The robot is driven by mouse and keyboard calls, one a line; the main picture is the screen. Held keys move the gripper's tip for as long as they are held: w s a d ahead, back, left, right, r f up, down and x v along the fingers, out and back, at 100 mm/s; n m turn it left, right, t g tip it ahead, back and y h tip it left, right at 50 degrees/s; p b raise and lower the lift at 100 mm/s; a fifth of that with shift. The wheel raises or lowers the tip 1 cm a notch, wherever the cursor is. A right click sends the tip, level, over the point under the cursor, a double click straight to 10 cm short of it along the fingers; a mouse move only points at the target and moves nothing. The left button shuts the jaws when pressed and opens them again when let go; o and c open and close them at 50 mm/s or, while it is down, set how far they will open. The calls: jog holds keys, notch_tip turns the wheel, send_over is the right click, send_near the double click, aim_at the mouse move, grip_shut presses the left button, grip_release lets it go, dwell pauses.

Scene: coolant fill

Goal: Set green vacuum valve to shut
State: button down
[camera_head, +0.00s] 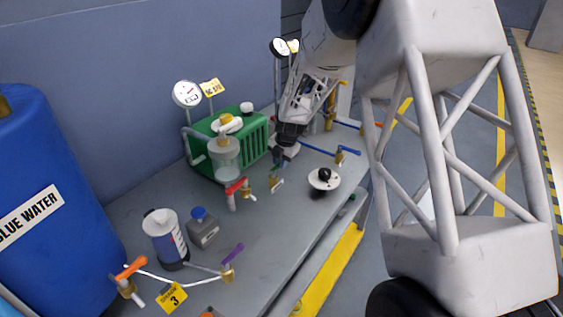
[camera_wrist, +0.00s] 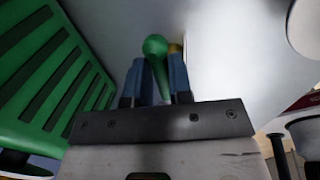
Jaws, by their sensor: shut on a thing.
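The green vacuum valve handle (camera_wrist: 154,48) stands between the two blue fingers of my gripper (camera_wrist: 157,82) in the wrist view. The fingers are shut on it. A bit of brass fitting (camera_wrist: 175,48) shows just behind the handle. In the head view my gripper (camera_head: 279,160) reaches down beside the green ribbed unit (camera_head: 254,143), and the brass valve body (camera_head: 277,183) shows just below the fingertips. The green handle is mostly hidden there by the gripper. The handle's exact angle on the valve is hard to tell.
A red-handled valve (camera_head: 236,185) stands to the left. A clear jar (camera_head: 224,158) and gauge (camera_head: 187,94) stand by the green unit. The grey bench front (camera_head: 262,255) is mostly clear.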

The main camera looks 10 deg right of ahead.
dwell(0.3)
jog(key=c, duration=1)
grip_release()
jog(key=shift+c, duration=0.2)
notch_tip(320, 180, up, 8)
jog(key=s+d, duration=0.1)
jog(key=shift+f, duration=0.15)
